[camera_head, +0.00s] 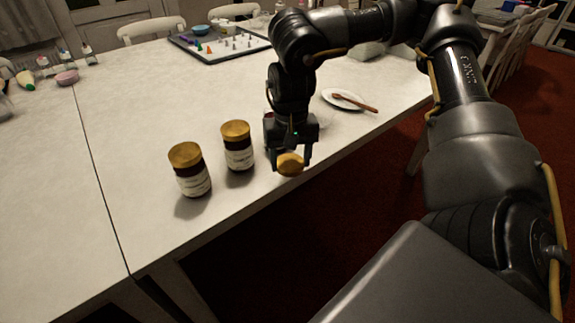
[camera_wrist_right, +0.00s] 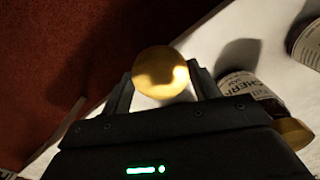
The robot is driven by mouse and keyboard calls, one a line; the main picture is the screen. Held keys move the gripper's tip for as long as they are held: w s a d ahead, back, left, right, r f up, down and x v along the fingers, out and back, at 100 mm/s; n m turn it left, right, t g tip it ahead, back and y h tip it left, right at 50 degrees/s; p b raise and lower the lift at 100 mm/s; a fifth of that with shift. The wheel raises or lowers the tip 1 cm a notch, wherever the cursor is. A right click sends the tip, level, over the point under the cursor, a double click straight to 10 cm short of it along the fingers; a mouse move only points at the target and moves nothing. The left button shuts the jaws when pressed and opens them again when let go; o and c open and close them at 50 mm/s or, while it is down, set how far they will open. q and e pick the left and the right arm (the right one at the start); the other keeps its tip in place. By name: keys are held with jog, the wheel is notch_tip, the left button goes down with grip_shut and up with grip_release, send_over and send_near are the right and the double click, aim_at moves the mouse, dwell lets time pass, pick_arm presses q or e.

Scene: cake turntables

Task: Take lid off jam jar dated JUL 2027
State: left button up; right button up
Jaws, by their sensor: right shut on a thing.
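A gold lid (camera_head: 290,164) is held between the fingertips of my right gripper (camera_head: 289,160), near the table's front edge. In the right wrist view the round gold lid (camera_wrist_right: 160,73) sits between both fingers, and no jar shows under it. A dark jam jar (camera_head: 238,147) with a gold lid on stands upright just left of the gripper. Another lidded jar (camera_head: 191,171) stands further left and nearer. In the wrist view a jar label (camera_wrist_right: 238,87) partly reads as cherry jam. I cannot read any dates. Something reddish shows partly behind my gripper; I cannot tell what. My left gripper is out of view.
The pale table (camera_head: 130,130) has free room left of the jars. A white plate (camera_head: 343,100) with a brown utensil lies behind and right of my gripper.

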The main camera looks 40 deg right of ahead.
aim_at(288, 162)
jog(key=f, duration=0.2)
jog(key=f+b, duration=0.1)
jog(key=shift+w+a, duration=0.25)
jog(key=shift+w, duration=0.05)
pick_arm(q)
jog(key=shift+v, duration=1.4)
pick_arm(e)
jog(key=shift+f, duration=0.45)
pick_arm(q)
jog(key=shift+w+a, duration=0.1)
pick_arm(e)
jog(key=shift+f, duration=0.15)
jog(key=o, duration=1.1)
jog(key=shift+d, duration=0.1)
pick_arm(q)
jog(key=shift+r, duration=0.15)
